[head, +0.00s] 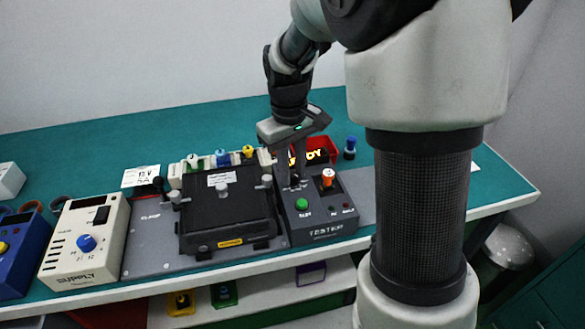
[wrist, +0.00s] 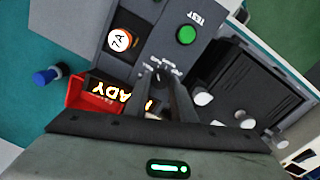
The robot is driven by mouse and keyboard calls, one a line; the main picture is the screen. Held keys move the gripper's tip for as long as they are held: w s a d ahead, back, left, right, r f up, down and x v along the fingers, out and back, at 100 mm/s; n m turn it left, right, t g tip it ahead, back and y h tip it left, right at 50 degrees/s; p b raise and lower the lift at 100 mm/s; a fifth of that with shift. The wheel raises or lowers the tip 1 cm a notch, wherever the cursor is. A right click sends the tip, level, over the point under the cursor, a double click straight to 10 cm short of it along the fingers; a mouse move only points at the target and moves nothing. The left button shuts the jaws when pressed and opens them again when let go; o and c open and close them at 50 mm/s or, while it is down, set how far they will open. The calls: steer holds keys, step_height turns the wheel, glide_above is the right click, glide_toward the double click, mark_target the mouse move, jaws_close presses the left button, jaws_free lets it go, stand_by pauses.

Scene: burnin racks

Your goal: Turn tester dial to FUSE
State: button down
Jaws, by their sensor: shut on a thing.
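The dark grey tester (head: 322,228) stands on the bench right of the clamp fixture, and shows upside down in the wrist view (wrist: 215,18). Its small dark dial (wrist: 160,76) has tiny labels around it that I cannot read, so its setting is unclear. My gripper (head: 293,182) points down at the tester. In the wrist view its fingers (wrist: 161,90) are shut on the dial, one on each side. In the head view the fingers mostly hide the dial. The lit display (wrist: 110,92) appears to read READY, partly covered by a finger.
A green TEST button (head: 302,204) and an orange-and-white 7A piece (head: 328,178) rise close to my fingers. A black clamp fixture (head: 228,212) stands left. A red bin (head: 322,145) and a blue-topped piece (head: 350,147) are behind. A cream supply (head: 85,245) is farther left.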

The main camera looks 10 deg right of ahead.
steer(key=c, duration=1.5)
jaws_free()
steer(key=r+p, duration=0.1)
steer(key=r, duration=0.4)
steer(key=r+p, duration=0.1)
steer(key=r, duration=0.5)
steer(key=r+p, duration=0.1)
steer(key=r, duration=0.5)
steer(key=shift+s+a+r, duration=0.15)
steer(key=shift+a+r, duration=0.1)
steer(key=shift+a, duration=0.1)
steer(key=s+r+m+t+p, duration=0.1)
steer(key=s+r+p, duration=0.2)
steer(key=s, duration=0.3)
steer(key=s+r+m+t+p, duration=0.1)
steer(key=s+r+t+p, duration=0.1)
steer(key=s+r+p, duration=0.2)
steer(key=s+d+r+m+t+p, duration=0.1)
steer(key=s+r+p, duration=0.3)
steer(key=s, duration=0.4)
steer(key=shift+s+m+t+y+p, duration=0.15)
steer(key=shift+m+t+y+p, duration=0.2)
steer(key=shift+m+t, duration=0.3)
